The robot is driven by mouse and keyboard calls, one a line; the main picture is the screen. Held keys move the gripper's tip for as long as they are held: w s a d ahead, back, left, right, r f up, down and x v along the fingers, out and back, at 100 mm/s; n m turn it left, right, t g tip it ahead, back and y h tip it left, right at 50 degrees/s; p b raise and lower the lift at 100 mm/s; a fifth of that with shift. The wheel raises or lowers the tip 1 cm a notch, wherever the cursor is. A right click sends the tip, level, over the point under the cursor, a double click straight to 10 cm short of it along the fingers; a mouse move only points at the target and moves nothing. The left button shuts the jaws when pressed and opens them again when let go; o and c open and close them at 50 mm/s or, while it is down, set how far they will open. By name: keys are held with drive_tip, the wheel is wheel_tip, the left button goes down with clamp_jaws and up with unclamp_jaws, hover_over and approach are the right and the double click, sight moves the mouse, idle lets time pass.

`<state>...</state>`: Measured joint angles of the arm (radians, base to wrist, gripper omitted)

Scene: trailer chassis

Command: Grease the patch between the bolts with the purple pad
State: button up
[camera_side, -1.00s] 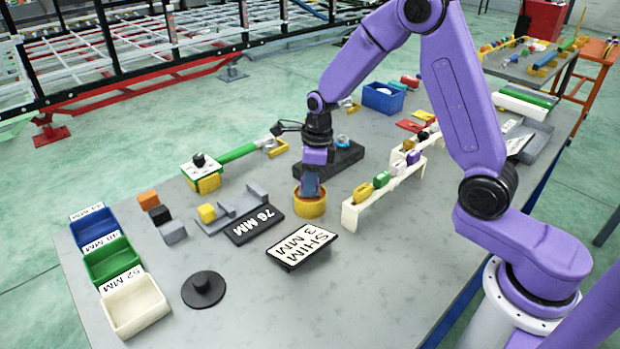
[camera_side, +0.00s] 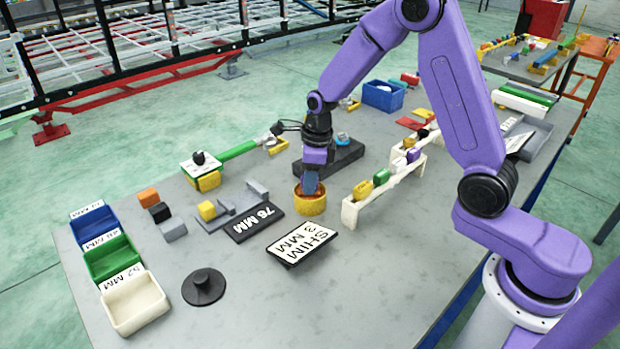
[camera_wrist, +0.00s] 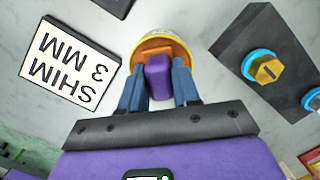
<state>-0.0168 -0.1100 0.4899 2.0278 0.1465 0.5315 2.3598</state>
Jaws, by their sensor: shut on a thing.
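My gripper (camera_side: 311,186) points down into a round yellow pot (camera_side: 311,206) with orange contents. In the wrist view, its blue fingers (camera_wrist: 159,84) are shut on the purple pad (camera_wrist: 158,77). The pad's lower end is at the orange inside the yellow pot (camera_wrist: 181,44); I cannot tell how deep it reaches. A dark block (camera_side: 345,160) stands behind the pot. In the wrist view, the dark block (camera_wrist: 248,35) carries a yellow bolt in a blue ring (camera_wrist: 266,68) and a second blue-ringed bolt (camera_wrist: 312,99). The patch between the bolts looks dark.
A white rack (camera_side: 350,213) with coloured pieces, one of them purple, stands right of the pot. A "SHIM 3 MM" plate (camera_side: 302,241) lies in front. A "76 MM" plate (camera_side: 256,222) lies to the left. The table's front middle is clear.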

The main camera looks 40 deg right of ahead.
idle(0.5)
drive_tip(key=shift+r, duration=3.5)
